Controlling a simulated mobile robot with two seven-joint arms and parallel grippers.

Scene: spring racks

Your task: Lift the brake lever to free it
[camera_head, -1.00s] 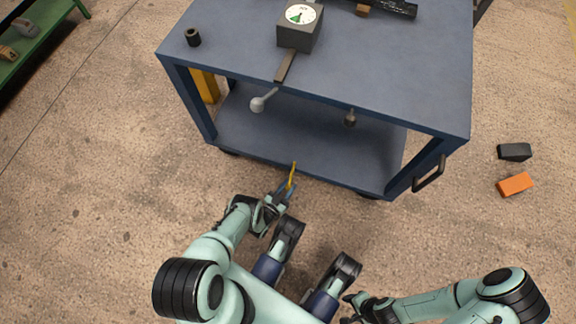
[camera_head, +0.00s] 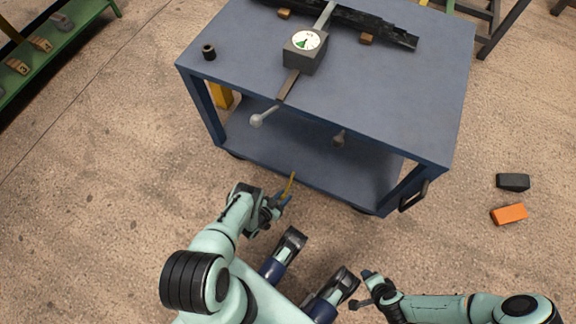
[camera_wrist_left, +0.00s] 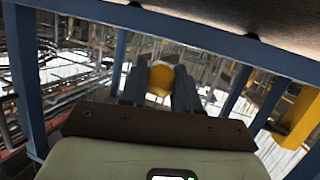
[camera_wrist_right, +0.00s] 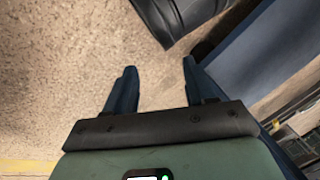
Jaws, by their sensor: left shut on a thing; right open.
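A second, darker knob (camera_head: 339,138) hangs under the top further right. I cannot tell for certain which is the brake lever. My left gripper (camera_head: 282,201) is in front of the cart, below and apart from both knobs. My right gripper (camera_head: 362,290) is low at the right, open and empty in the right wrist view (camera_wrist_right: 159,66).
On the cart top are a grey dial box (camera_head: 305,52), a small black cylinder (camera_head: 209,52) and a long dark bar (camera_head: 385,27) on wooden blocks. A black handle (camera_head: 413,195) is on the cart's right. Black (camera_head: 513,182) and orange (camera_head: 509,214) blocks lie on the floor.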

